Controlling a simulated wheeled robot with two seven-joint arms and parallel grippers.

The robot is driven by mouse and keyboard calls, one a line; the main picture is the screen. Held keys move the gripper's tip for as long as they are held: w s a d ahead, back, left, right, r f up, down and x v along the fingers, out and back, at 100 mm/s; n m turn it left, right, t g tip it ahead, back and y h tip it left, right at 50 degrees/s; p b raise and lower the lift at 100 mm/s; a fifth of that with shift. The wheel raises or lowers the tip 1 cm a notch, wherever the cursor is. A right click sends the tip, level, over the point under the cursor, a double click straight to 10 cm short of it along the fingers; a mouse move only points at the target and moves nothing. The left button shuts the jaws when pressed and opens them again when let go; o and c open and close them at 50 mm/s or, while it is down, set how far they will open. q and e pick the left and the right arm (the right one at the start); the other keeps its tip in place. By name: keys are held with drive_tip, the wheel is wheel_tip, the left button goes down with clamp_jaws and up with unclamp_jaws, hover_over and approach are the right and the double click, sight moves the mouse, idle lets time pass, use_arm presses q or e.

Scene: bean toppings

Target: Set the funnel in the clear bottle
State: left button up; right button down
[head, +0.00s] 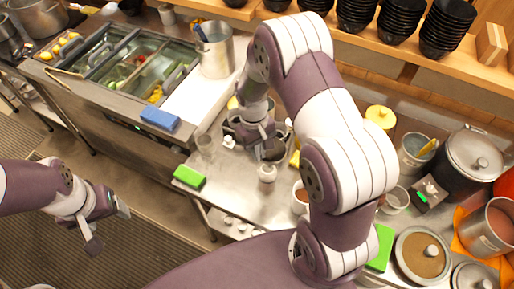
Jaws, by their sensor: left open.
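My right gripper (266,143) points down over the steel counter, in the middle of the head view. A small dark grey round piece (273,152) shows right at its fingers; I cannot tell whether it is the funnel or whether the fingers are shut on it. A small pale, see-through container (267,174) stands upright just in front of and below it. A clear vessel (205,145) stands further left near the counter's edge. I cannot tell which of the two is the bottle. My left gripper (105,222) is open and empty over the floor mat, away from the counter.
A green sponge (189,177) lies at the counter's left edge, and a blue sponge (160,119) lies by the topping trays (140,67). A steel pot (215,52) stands behind. Mugs, a lidded pot (472,158) and pans crowd the right. My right arm hides the middle.

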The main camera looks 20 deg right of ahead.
drive_tip(key=shift+w+a+f, duration=0.1)
drive_tip(key=shift+w+f, duration=0.1)
drive_tip(key=shift+w, duration=0.1)
drive_tip(key=shift+s+f+b, duration=0.15)
drive_tip(key=shift+f+b, duration=0.4)
drive_tip(key=shift+w+f+b, duration=0.25)
drive_tip(key=shift+f+b, duration=0.3)
drive_tip(key=shift+f, duration=0.5)
use_arm(q)
drive_tip(key=shift+w+f, duration=0.25)
drive_tip(key=shift+f, duration=0.9)
